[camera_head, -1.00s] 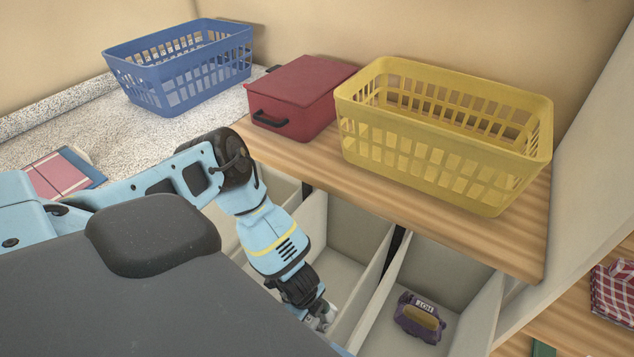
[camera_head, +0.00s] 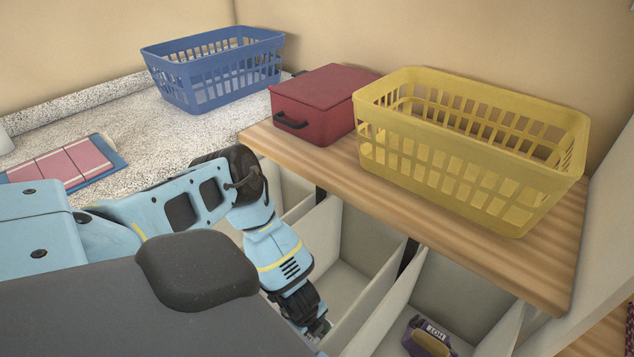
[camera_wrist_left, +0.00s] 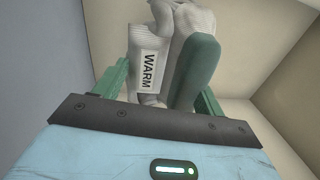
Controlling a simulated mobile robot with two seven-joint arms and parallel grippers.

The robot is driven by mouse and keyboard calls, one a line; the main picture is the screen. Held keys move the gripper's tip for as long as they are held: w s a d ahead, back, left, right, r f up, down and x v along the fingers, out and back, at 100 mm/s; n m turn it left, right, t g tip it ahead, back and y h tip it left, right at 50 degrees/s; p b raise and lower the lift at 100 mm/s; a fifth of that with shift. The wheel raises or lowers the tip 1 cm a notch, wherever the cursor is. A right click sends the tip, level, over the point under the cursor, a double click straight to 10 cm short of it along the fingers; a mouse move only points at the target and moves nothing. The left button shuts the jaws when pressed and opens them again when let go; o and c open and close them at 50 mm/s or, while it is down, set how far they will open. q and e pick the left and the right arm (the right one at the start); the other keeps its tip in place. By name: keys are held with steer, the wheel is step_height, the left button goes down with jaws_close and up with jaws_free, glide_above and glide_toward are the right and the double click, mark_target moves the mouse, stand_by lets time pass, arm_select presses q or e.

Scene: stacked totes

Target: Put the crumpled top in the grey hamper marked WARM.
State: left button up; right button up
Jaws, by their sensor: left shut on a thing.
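My left gripper (camera_head: 318,328) reaches down into a pale, open-topped compartment below the wooden shelf. In the left wrist view its green fingers (camera_wrist_left: 163,95) stand on either side of a grey, folded-looking thing with a white WARM label (camera_wrist_left: 149,72). The gripper is shut on this thing. A dark green rounded part (camera_wrist_left: 196,72) shows at its right side. Its full shape is hidden. In the head view, my arm and the compartment walls hide it. I cannot make out a crumpled top for certain. My right gripper is not in view.
A purple thing marked HOT (camera_head: 427,338) lies in the compartment to the right. Above stand a yellow basket (camera_head: 455,200), a red case (camera_head: 320,100) and a blue basket (camera_head: 213,88). Compartment walls (camera_head: 375,300) stand close around the gripper.

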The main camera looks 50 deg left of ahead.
arm_select(q)
steer(key=shift+w+f, duration=0.1)
steer(key=shift+a, duration=0.1)
steer(key=shift+f, duration=0.25)
steer(key=shift+f, duration=0.4)
steer(key=o, duration=1.7)
steer(key=shift+o, duration=0.2)
steer(key=shift+r, duration=0.1)
